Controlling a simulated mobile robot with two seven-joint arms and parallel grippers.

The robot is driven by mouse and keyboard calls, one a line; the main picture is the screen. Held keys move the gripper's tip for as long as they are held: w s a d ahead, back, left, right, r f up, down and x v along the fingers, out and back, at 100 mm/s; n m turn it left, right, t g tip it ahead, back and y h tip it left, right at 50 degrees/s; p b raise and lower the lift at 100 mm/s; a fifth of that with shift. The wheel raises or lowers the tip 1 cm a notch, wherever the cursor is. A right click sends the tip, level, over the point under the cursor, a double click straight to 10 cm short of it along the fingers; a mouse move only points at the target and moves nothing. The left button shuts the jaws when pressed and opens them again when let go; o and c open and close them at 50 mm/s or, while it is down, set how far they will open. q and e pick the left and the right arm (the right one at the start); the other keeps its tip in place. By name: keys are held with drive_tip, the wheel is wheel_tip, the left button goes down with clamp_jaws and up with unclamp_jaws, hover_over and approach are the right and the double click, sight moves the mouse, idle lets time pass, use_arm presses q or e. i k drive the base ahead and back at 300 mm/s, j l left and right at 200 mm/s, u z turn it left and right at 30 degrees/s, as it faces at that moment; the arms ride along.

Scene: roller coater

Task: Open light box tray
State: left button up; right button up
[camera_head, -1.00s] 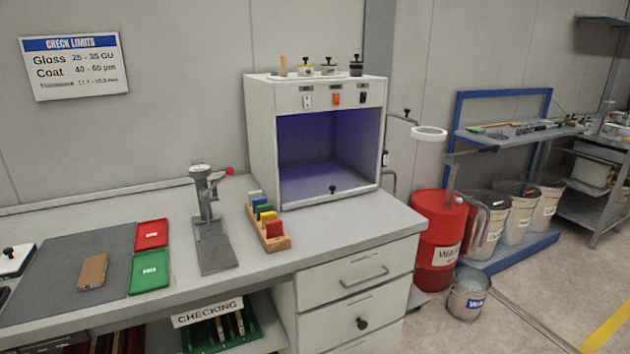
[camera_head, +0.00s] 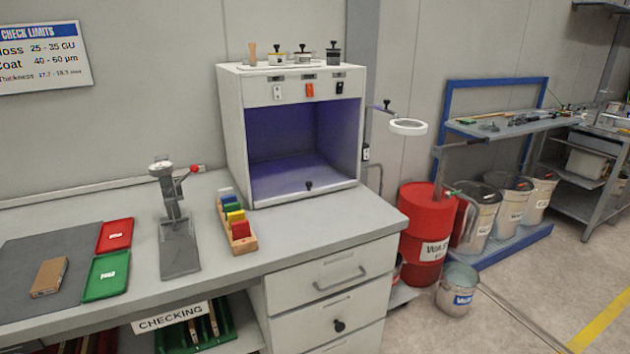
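The light box (camera_head: 236,135) stands on the bench, a white cabinet with an open front and a violet-lit inside. Its tray (camera_head: 290,182) is the flat floor at the bottom of the opening, with a small dark knob (camera_head: 309,185) at its front edge. The tray appears pushed in, level with the box front. Neither of my grippers is in the head view.
The bench (camera_head: 330,222) is clear in front of the light box. A wooden rack of coloured blocks (camera_head: 239,232) and a press stand (camera_head: 178,245) are to its left. Drawers (camera_head: 335,275) are below. A ring lamp (camera_head: 408,127) and red drum (camera_head: 425,225) are right.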

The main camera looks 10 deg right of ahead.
sight(274, 182)
drive_tip(key=i+l, duration=0.15)
drive_tip(key=l, duration=0.3)
drive_tip(key=i+l+u, duration=0.1)
drive_tip(key=l, duration=0.3)
drive_tip(key=i+l, duration=0.15)
drive_tip(key=l, duration=0.3)
drive_tip(key=i+l+u, duration=0.1)
drive_tip(key=l, duration=0.35)
drive_tip(key=i+l, duration=0.15)
drive_tip(key=l, duration=0.3)
drive_tip(key=i+l+u, duration=0.1)
drive_tip(key=l, duration=0.35)
